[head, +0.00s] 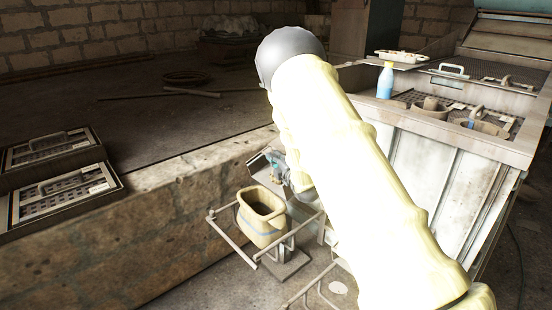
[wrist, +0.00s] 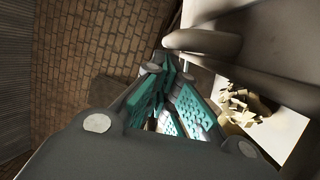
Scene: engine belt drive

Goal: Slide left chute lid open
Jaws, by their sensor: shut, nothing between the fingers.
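My gripper (wrist: 172,70) is shut and empty, its teal-padded fingers meeting at the tips in the wrist view. In the head view my gripper (head: 274,163) shows small beside my pale arm, which hides part of it. A rounded grey bar (wrist: 203,41) lies just above and right of the fingertips in the wrist view; I cannot tell whether they touch. I cannot clearly make out which part is the left chute lid. Two dark grated panels with handles, a rear one (head: 48,145) and a front one (head: 66,193), lie on the ledge at the left.
A yellowish bucket (head: 262,216) stands in a metal frame below my gripper. A pale metal bench (head: 440,170) at the right carries a blue bottle (head: 385,80), a tray (head: 401,57) and several small pots. The stone ledge (head: 190,185) runs across the left.

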